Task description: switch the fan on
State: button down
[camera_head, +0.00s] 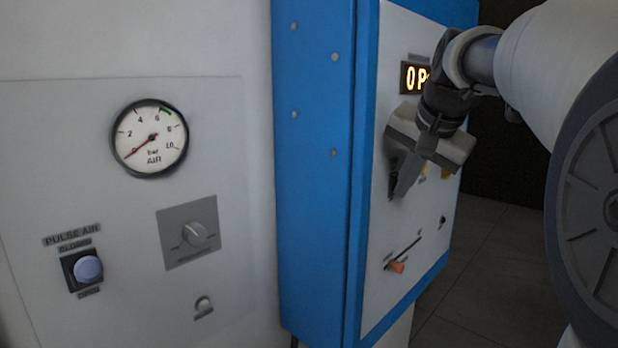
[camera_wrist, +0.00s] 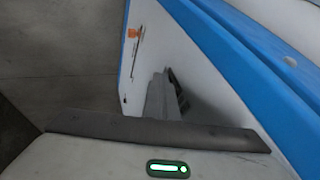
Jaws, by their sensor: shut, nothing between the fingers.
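My gripper (camera_head: 402,190) is shut and empty, its fingers pointing down-left close to the white front panel (camera_head: 375,300) of the blue box. A dark part (camera_head: 393,168) on the panel, possibly a switch, is mostly hidden behind the fingers. In the wrist view, my gripper (camera_wrist: 160,82) shows its fingers together beside a dark part (camera_wrist: 178,92) on the panel; I cannot tell whether they touch. A lit display (camera_head: 414,78) starts with "0 P", its right part hidden by my arm. No label naming the fan is readable.
An orange knob on a slot (camera_head: 397,267) sits low on the panel. Floor (camera_head: 490,260) is clear at right.

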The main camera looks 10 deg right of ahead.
jog(key=shift+r, duration=0.1)
jog(key=shift+r+p, duration=0.75)
jog(key=shift+d, duration=0.1)
